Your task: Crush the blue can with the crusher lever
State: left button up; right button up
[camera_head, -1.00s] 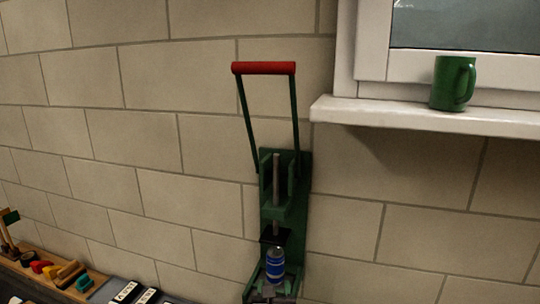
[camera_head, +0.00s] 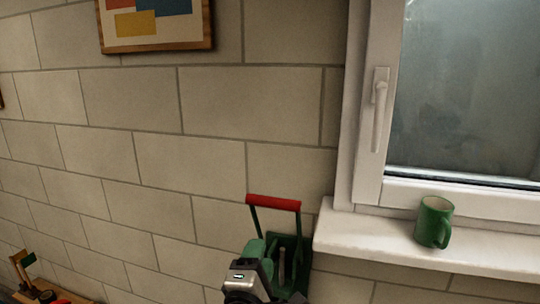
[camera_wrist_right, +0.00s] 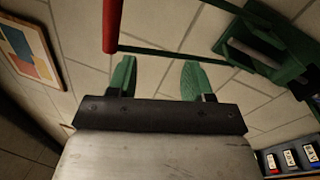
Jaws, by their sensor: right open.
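The crusher's lever stands raised, with a red handle (camera_head: 273,203) on two green bars. Its green body (camera_head: 297,262) is on the wall, partly behind my right gripper and cut off below. My right gripper (camera_head: 260,248) is in front of the crusher, below the handle. In the right wrist view its green fingers (camera_wrist_right: 158,76) are open and empty. There the red handle (camera_wrist_right: 111,25) is at the upper left, not between the fingers, and the crusher body (camera_wrist_right: 265,45) is at the upper right. The blue can is not visible. My left gripper is not in view.
A green mug (camera_head: 433,224) stands on the white window sill (camera_head: 350,243) to the right of the crusher. A framed picture (camera_head: 158,22) hangs at upper left. Tools lie on a bench (camera_head: 75,290) at lower left. The wall left of the lever is clear.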

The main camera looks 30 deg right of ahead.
aim_at(270, 206)
notch_tip(270, 206, up, 7)
jog(key=m+p, duration=0.3)
jog(key=shift+g+h, duration=0.3)
jog(key=shift+h, duration=0.1)
jog(key=p+x, duration=0.2)
jog(key=x, duration=0.6)
jog(key=shift+w+d+p, duration=0.15)
jog(key=shift+d+p, duration=0.1)
jog(key=shift+p, duration=0.05)
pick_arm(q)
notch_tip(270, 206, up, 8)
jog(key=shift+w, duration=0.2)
pick_arm(e)
jog(key=shift+w+d+r, duration=0.1)
jog(key=shift+w+d, duration=0.3)
jog(key=shift+d, duration=0.1)
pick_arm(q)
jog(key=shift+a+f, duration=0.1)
pick_arm(e)
jog(key=shift+c, duration=0.5)
grip_shut()
